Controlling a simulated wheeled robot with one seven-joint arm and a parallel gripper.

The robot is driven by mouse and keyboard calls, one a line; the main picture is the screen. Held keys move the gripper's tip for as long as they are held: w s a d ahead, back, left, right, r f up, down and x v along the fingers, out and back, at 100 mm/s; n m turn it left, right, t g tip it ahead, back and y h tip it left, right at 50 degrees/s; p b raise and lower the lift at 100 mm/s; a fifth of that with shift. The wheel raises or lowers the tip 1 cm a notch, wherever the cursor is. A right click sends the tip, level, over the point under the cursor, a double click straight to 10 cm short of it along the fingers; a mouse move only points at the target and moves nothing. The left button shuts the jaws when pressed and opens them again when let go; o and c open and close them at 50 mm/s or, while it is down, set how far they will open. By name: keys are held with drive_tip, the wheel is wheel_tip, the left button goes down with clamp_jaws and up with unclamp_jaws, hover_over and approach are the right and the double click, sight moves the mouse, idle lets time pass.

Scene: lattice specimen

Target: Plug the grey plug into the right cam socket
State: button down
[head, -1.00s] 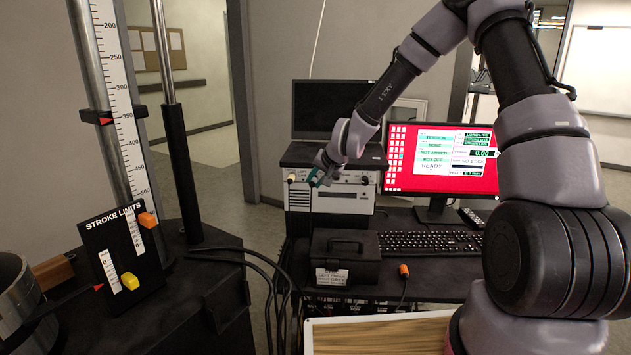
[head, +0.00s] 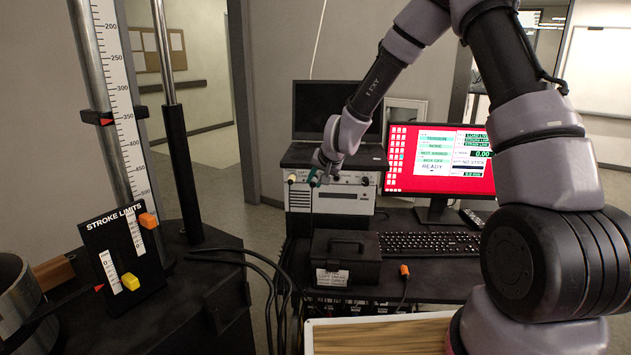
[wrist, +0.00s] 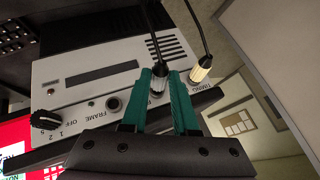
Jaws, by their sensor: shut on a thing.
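The grey plug (wrist: 157,80) is between the green fingers of my gripper (wrist: 160,76), with its black cable running up in the wrist view. My gripper is shut on it, close against the front of the white-and-grey box (wrist: 85,82). In the head view my gripper (head: 317,179) is at the left part of the box front (head: 345,201). The fingers hide the plug's end, so I cannot tell whether it is in a socket. A round socket (wrist: 113,103) shows bare beside the fingers. The right cam socket's label is not readable.
A cream plug (wrist: 201,69) with a black cable sits at the box beside my fingers. A knob (wrist: 45,120) is at the other side. A black case (head: 344,257), a keyboard (head: 428,243) and an orange-tipped cable (head: 404,270) lie in front.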

drive_tip(key=shift+w+d+r, duration=0.1)
drive_tip(key=shift+w+d, duration=0.05)
drive_tip(key=shift+w, duration=0.75)
idle(0.9)
drive_tip(key=shift+c, duration=0.6)
unclamp_jaws()
drive_tip(key=shift+s, duration=0.1)
drive_tip(key=shift+v, duration=2.4)
drive_tip(key=v, duration=1)
drive_tip(key=shift+s+r, duration=0.3)
